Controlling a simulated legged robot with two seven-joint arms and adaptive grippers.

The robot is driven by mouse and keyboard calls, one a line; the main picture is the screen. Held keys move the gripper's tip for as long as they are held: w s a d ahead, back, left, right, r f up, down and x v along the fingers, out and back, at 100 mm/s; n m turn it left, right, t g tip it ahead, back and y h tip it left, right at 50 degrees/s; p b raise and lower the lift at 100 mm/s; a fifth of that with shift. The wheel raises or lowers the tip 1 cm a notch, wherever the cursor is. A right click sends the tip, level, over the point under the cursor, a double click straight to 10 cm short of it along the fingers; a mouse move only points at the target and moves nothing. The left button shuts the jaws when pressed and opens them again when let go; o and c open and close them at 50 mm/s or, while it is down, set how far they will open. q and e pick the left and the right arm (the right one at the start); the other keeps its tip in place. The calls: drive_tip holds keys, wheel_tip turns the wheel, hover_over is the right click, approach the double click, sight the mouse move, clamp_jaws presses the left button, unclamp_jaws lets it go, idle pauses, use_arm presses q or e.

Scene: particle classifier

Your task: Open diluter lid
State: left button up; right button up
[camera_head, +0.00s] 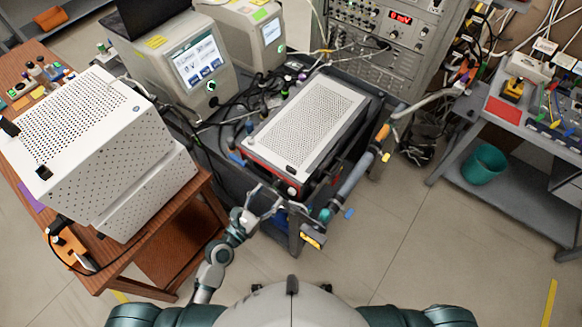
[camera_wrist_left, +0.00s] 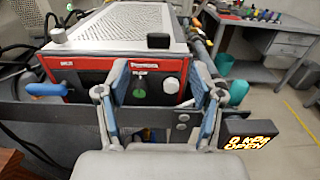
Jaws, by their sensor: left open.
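A box with a red-framed black front and a perforated light-grey top (camera_head: 310,120) sits in a dark cart in the middle of the head view. Which unit is the diluter I cannot read for certain. In the left wrist view its front panel (camera_wrist_left: 90,78) has a green button and a white knob, and its top (camera_wrist_left: 125,25) is down flat. My left gripper (camera_head: 264,200) is in front of this box, near its lower edge. It is open and empty, its fingers (camera_wrist_left: 159,75) apart on either side of the button and knob. My right gripper is out of view.
A white perforated box (camera_head: 90,140) stands on a wooden table at left. Instruments with screens (camera_head: 200,60) stand behind. A small display (camera_wrist_left: 248,138) reads "OPEN".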

sight(290, 170)
use_arm(q)
drive_tip(key=x, duration=1.1)
drive_tip(key=shift+w, duration=0.4)
drive_tip(key=shift+w+d, duration=0.25)
drive_tip(key=shift+d, duration=0.15)
drive_tip(key=shift+a, duration=0.1)
clamp_jaws()
